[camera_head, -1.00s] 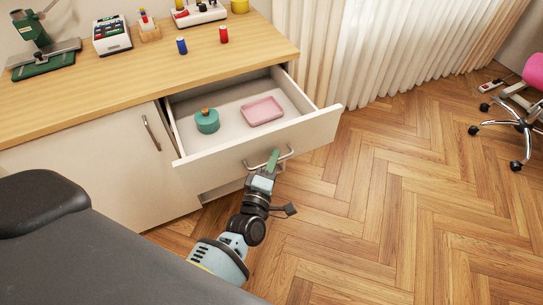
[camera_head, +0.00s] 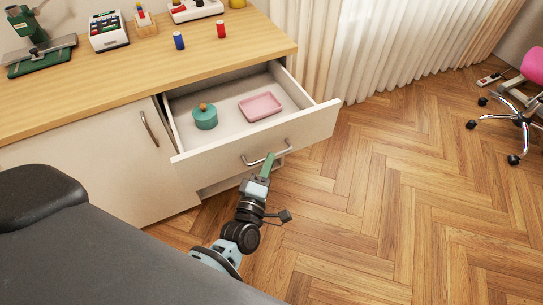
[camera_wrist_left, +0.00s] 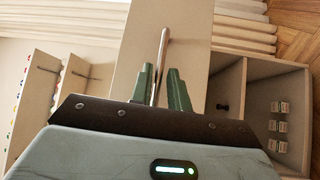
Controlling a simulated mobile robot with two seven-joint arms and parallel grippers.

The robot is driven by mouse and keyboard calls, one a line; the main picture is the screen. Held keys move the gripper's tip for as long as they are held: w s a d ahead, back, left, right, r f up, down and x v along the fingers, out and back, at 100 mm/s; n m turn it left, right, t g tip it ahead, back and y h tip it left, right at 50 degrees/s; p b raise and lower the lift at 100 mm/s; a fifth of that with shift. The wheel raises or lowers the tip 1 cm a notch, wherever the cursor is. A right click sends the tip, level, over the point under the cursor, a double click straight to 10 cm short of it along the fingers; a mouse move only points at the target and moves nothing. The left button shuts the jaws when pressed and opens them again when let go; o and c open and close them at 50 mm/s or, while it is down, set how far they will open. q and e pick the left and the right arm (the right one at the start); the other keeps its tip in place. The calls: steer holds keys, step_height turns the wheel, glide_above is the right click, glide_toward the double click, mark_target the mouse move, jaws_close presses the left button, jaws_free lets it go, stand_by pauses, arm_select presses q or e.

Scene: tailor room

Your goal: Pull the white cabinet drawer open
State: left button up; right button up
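The white cabinet drawer (camera_head: 300,133) stands well out from the cabinet, its inside showing. Its metal bar handle (camera_head: 284,150) is on the front. My left gripper (camera_head: 267,162) is at the handle, pointing up toward the drawer front. In the left wrist view the two green fingers (camera_wrist_left: 162,88) are spread apart. The handle (camera_wrist_left: 163,50) shows between them, nearer the left finger, with a gap to the right finger. I cannot tell whether the left finger touches it. My right gripper is not in view.
A teal lidded pot (camera_head: 205,117) and a pink tray (camera_head: 261,106) sit in the drawer. The wooden top (camera_head: 120,85) carries spools and a green machine (camera_head: 35,42). A closed cabinet door (camera_head: 120,160) is left of the drawer. The wood floor (camera_head: 400,190) in front is clear.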

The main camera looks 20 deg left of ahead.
arm_select(q)
steer(key=s, duration=0.4)
steer(key=shift+s+d+f, duration=0.25)
steer(key=shift+s+f, duration=0.05)
steer(key=shift+s, duration=0.1)
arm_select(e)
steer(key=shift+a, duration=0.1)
